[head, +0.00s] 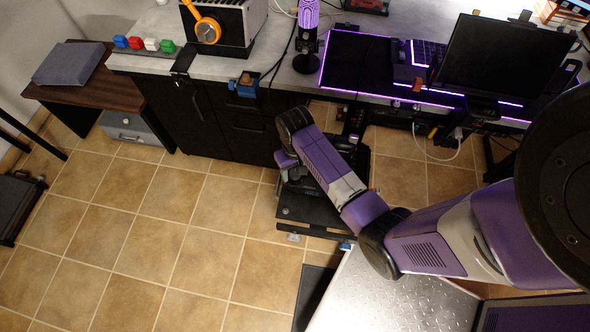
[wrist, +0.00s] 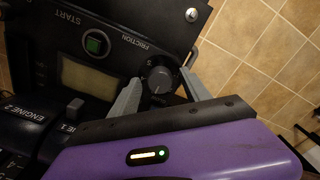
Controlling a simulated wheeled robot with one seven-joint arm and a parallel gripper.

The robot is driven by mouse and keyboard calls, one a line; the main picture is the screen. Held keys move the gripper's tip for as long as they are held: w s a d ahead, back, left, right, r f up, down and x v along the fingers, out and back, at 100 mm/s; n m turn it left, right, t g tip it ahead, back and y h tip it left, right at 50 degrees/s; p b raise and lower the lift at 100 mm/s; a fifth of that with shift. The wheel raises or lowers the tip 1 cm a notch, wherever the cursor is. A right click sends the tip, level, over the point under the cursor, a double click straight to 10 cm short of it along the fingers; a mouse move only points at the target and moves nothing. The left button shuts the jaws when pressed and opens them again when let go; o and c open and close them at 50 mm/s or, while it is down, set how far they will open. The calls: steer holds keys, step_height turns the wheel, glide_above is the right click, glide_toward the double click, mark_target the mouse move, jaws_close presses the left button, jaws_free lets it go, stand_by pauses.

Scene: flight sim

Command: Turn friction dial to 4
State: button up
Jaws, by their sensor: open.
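The friction dial (wrist: 160,78) is a round dark knob with a pale pointer line, on a black panel under the label FRICTION in the wrist view. My gripper (wrist: 160,91) is open, with one grey finger on each side of the dial. Whether the fingers touch the knob I cannot tell. The dial's scale numbers are too small to read. In the head view my purple arm reaches down to the black flight-sim unit (head: 312,205), and the dial and fingertips are hidden there.
A green START button (wrist: 96,43) and a small display (wrist: 88,78) sit left of the dial, with engine switches (wrist: 75,104) below. A desk (head: 250,75) with a monitor (head: 505,58) and a microphone (head: 306,30) stands behind. Tiled floor (head: 150,220) is open at left.

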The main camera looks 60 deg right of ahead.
jaws_close()
steer(key=shift+r, duration=0.1)
steer(key=shift+r+m+p, duration=0.1)
steer(key=shift+m+p, duration=0.9)
steer(key=m+p, duration=0.1)
steer(key=m, duration=0.1)
steer(key=shift+m+p, duration=0.4)
steer(key=m+p, duration=0.1)
steer(key=m, duration=0.2)
steer(key=shift+p, duration=0.3)
steer(key=shift+w+m+p, duration=0.1)
steer(key=shift+m+p, duration=0.55)
steer(key=shift+m, duration=1.25)
steer(key=shift+d, duration=0.1)
